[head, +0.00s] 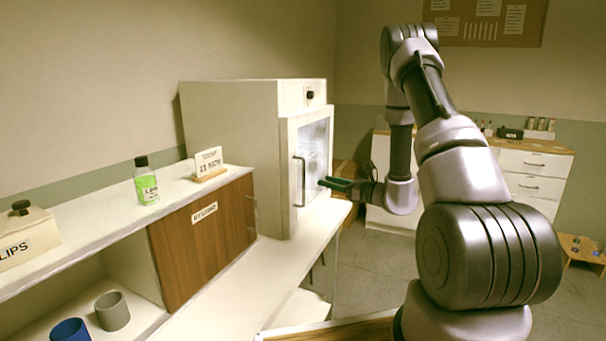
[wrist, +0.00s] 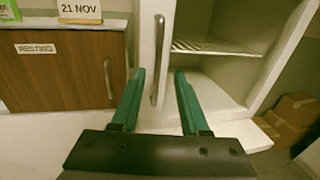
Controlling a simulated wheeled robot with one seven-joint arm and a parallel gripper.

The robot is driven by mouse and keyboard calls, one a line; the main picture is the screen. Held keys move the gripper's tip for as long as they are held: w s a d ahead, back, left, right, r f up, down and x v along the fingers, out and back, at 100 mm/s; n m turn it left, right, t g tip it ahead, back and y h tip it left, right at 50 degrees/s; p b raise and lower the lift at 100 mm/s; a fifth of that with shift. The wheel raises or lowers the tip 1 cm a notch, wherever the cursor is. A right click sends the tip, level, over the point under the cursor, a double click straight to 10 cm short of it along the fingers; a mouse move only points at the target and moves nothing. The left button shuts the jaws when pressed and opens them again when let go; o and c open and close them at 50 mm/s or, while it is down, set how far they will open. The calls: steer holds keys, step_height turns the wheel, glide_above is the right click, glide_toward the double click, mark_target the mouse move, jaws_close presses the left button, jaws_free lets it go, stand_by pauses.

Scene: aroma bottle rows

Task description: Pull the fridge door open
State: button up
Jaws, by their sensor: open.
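The white fridge (head: 235,125) stands on the counter in the head view. Its glazed door (head: 315,145) looks shut there, with a grey vertical bar handle (head: 299,182) near the door's left edge. In the wrist view, the handle (wrist: 159,60) runs down the white door frame and lies between my two green fingers in the picture. My gripper (head: 335,184) is open and empty, apart from the handle, to its right in the head view. It also shows in the wrist view (wrist: 158,72). A wire shelf (wrist: 215,47) shows inside the fridge.
A wooden cabinet marked RESTING (head: 205,235) stands left of the fridge, with a date card (head: 209,163) and a green-labelled bottle (head: 146,184) above. Cardboard boxes (wrist: 290,118) stand low on the right in the wrist view. Open floor (head: 370,285) lies right of the counter.

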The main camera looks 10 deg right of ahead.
steer(key=x, duration=1)
steer(key=shift+a, duration=0.15)
steer(key=shift+r, duration=0.1)
jaws_close()
stand_by(0.9)
